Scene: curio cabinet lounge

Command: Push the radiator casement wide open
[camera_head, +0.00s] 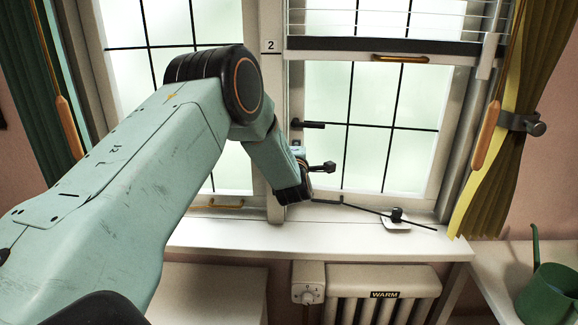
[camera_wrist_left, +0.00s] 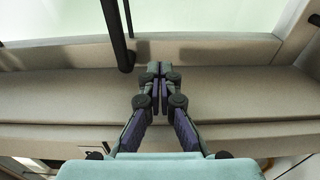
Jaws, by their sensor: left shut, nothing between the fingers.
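The radiator casement (camera_head: 395,130) is the right-hand window above the radiator (camera_head: 380,285); its dark bars cross frosted glass. I cannot tell whether it is fully closed or slightly ajar. Its dark lever handle (camera_head: 312,125) lies level on the left stile. A thin dark stay (camera_head: 365,208) slants along the sill by the bottom rail, past a dark peg on a pale plate (camera_head: 398,222). My left gripper (camera_wrist_left: 158,70) is shut and empty over the sill near the casement's lower left corner. In the head view, my wrist largely hides its fingers. My right gripper is not in view.
The sill (camera_head: 345,238) is mostly clear. A dark bar (camera_wrist_left: 118,35) stands near the fingers.

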